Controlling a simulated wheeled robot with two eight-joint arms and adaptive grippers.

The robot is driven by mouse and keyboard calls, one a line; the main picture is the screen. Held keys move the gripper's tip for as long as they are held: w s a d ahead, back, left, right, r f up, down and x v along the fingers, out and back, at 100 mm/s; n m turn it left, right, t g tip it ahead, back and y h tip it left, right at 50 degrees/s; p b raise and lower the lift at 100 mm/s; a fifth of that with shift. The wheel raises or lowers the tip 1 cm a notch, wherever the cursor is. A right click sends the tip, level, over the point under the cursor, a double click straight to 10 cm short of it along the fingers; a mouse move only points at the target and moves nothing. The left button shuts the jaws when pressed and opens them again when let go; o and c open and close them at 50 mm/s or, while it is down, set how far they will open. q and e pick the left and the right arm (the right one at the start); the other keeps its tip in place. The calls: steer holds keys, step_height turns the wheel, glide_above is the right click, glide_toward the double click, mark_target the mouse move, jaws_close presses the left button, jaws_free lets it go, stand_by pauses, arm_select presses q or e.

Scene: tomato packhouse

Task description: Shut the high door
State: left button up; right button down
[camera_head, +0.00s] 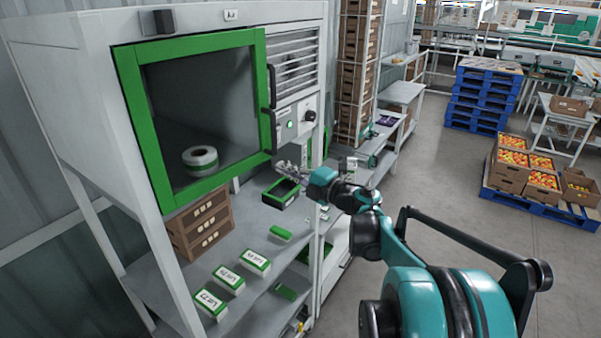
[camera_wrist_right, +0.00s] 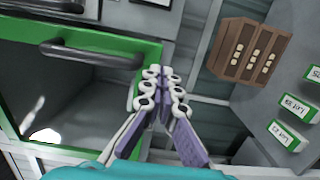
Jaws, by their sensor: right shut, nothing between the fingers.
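The high door (camera_head: 152,140) is a green frame around a dark pane, on the upper front of the white cabinet. It looks flush or nearly flush with the front; I cannot tell whether a small gap remains. A dark bar handle (camera_head: 272,87) stands at its right side. In the right wrist view the green frame (camera_wrist_right: 150,58) and a dark handle (camera_wrist_right: 90,56) are on the left. My right gripper (camera_head: 281,167) is just below and right of the door's lower right corner, its fingers (camera_wrist_right: 165,84) together and empty. My left gripper is out of view.
Below are brown drawers (camera_head: 200,227), several labelled boxes (camera_head: 229,279) and a dark green-rimmed tray (camera_head: 282,193) on the shelf. A control panel with a knob (camera_head: 309,116) is right of the door. Open floor lies to the right.

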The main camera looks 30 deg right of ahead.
mark_target(265, 160)
steer(key=x, duration=0.3)
steer(key=shift+w+a+r+p, duration=0.1)
steer(key=shift+a+r+p, duration=0.1)
steer(key=shift+a+p, duration=0.2)
steer(key=shift+w+f, duration=0.15)
steer(key=shift+w, duration=0.3)
